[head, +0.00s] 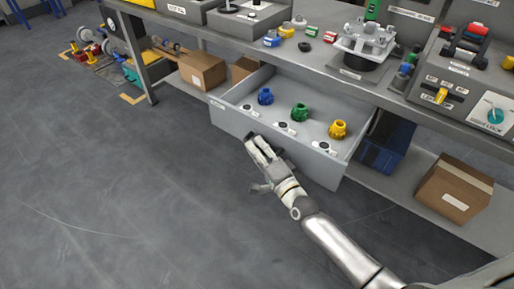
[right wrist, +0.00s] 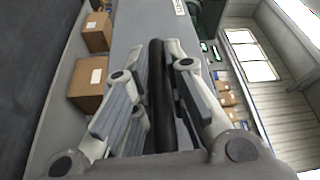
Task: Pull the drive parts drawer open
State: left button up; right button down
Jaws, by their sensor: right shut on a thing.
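The grey drive parts drawer (head: 316,168) stands pulled out from under the workbench, with its inside showing. A blue part (head: 265,96), a green part (head: 299,112) and a yellow part (head: 338,130) sit in it, with small dark pieces on white labels near its front wall. My right gripper (head: 257,143) is at the drawer's front face. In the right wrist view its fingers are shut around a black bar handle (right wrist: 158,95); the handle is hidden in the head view. My left gripper is out of view.
The bench top (head: 310,62) above carries small coloured parts and fixtures. Cardboard boxes (head: 202,70) (head: 455,188) and a blue bin (head: 385,145) stand on the lower shelf. The grey floor (head: 120,190) in front and to the left is clear.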

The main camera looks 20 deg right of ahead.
dwell(0.4)
jog(key=c, duration=1.7)
grip_release()
jog(key=shift+s, duration=0.1)
jog(key=v, duration=1.2)
jog(key=shift+f, duration=0.1)
